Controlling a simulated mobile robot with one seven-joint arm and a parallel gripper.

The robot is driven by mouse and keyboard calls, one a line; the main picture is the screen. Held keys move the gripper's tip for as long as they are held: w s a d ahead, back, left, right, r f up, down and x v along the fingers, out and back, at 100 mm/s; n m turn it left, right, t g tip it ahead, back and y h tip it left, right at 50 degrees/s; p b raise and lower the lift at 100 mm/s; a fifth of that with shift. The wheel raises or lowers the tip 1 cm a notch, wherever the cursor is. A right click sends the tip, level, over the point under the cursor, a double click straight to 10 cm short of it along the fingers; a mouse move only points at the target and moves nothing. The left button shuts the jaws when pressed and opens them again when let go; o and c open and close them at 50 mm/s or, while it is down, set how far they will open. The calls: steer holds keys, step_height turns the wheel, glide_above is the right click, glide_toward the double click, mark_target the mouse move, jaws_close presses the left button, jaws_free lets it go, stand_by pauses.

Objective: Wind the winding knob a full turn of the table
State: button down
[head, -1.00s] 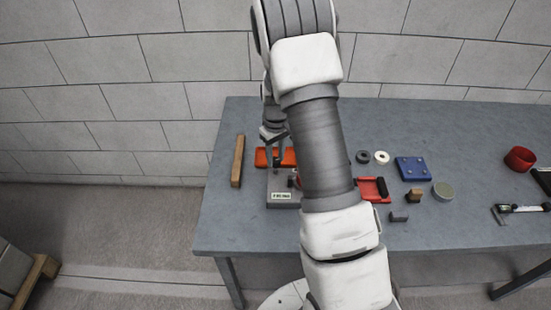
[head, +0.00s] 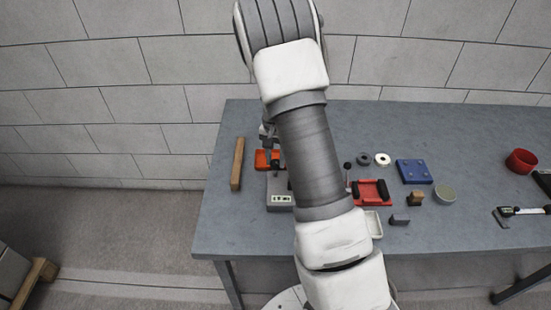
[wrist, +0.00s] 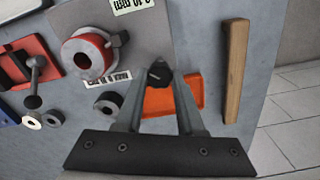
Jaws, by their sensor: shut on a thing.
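A grey block-like device (head: 279,187) stands on the table and carries a small printed label; my arm hides its right part in the head view. In the wrist view its grey top (wrist: 190,30) shows a red-rimmed round part (wrist: 83,55) and printed labels. A small dark knob (wrist: 159,74), which looks like the winding knob, sits between the fingertips of my gripper (wrist: 160,80). The gripper is shut on this knob. In the head view the gripper (head: 271,157) shows only in part above the device.
An orange tray (wrist: 178,97) lies close beyond the fingers, and a wooden bar (head: 237,163) lies left of it. Right of my arm are a red fixture (head: 364,198), a blue plate (head: 413,171), a dark ring (head: 364,158) and small blocks. The table's front is mostly clear.

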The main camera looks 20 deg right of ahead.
steer(key=m, duration=0.4)
steer(key=shift+r+m+p, duration=0.1)
steer(key=shift+m+p, duration=0.2)
steer(key=shift+p, duration=0.05)
steer(key=shift+m+p, duration=0.6)
steer(key=shift+m, duration=1.9)
steer(key=c, duration=0.5)
jaws_free()
steer(key=shift+r+p, duration=0.35)
steer(key=shift+r, duration=8.3)
